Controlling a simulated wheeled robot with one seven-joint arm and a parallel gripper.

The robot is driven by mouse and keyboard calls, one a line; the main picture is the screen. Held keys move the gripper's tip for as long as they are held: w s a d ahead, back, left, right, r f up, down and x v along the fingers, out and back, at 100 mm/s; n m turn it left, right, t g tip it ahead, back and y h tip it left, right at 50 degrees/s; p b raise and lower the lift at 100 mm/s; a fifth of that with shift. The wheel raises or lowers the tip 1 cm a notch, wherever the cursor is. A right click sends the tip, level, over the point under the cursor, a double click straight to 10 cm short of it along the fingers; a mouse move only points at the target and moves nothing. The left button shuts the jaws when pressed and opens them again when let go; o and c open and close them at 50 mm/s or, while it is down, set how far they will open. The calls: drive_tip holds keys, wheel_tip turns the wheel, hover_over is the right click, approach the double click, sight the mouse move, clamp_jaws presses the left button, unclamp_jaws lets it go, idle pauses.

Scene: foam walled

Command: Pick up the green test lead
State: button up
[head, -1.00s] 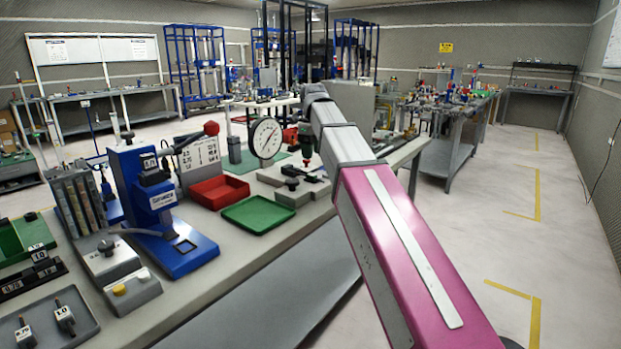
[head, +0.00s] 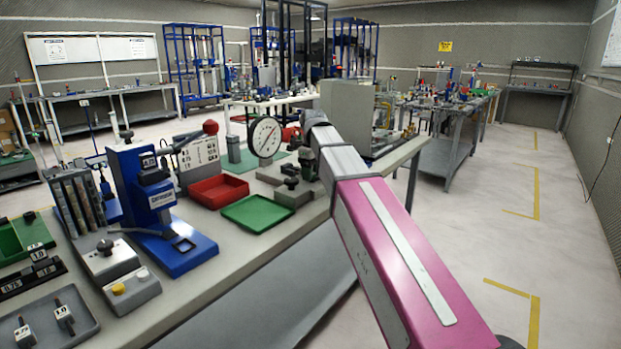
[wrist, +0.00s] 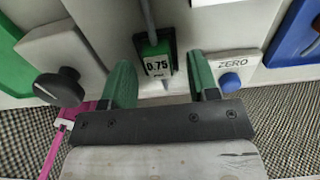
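The green test lead (wrist: 156,50) shows in the wrist view as a small green block with a grey rod and a label reading 0.75. My gripper (wrist: 160,64) has two green fingers, which stand apart, one on each side of the lead in the picture. I cannot tell how far the fingers are in depth from the lead. In the head view my arm hides the gripper, and I cannot make out the lead there.
In the wrist view a dark knob (wrist: 60,87) is left of the fingers, and a panel marked ZERO with a blue button (wrist: 230,82) is close on the right. In the head view a dial gauge (head: 265,138), red tray (head: 218,190) and green tray (head: 257,213) stand on the bench.

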clamp_jaws()
drive_tip(key=shift+r, duration=0.1)
